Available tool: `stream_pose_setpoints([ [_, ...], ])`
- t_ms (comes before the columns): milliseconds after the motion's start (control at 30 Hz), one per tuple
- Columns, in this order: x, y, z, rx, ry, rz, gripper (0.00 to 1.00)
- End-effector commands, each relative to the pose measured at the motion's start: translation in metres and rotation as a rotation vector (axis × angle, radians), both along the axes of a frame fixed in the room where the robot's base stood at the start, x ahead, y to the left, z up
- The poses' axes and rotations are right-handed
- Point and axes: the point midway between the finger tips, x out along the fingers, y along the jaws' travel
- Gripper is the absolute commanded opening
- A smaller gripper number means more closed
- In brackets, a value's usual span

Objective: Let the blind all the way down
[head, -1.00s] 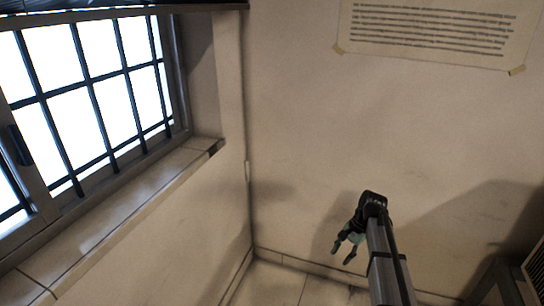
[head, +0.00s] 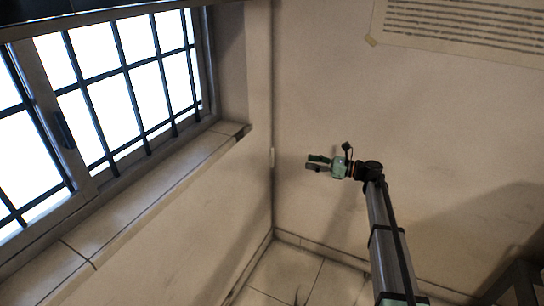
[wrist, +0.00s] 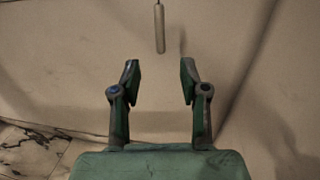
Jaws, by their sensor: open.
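The blind (head: 60,12) shows only as a dark band along the top of the window at the upper left; the panes below are uncovered. A pale pull handle (head: 272,157) hangs near the wall corner, right of the window. In the wrist view the handle (wrist: 160,28) hangs on a thin cord, straight ahead and centred between the fingers. My gripper (head: 311,163) is open and empty, to the right of the handle in the head view and pointing left toward it. In the wrist view my gripper (wrist: 160,70) is apart from the handle.
The barred window (head: 130,95) has a tiled sill (head: 120,205) jutting out below it. A paper notice (head: 470,30) is on the wall at the upper right. A dark object (head: 515,290) stands at the lower right. The wall around my gripper is bare.

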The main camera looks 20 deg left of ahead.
Motion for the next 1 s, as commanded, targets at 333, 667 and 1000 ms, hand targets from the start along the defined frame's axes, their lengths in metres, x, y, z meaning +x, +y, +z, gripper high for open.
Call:
stream_pose_setpoints([
  [333,-0.005,0.062,0.000,-0.001,-0.003,0.003,0.44],
  [667,-0.010,0.125,0.000,-0.002,-0.004,0.002,0.44],
  [1000,-0.014,0.160,0.000,-0.002,-0.004,0.002,0.44],
])
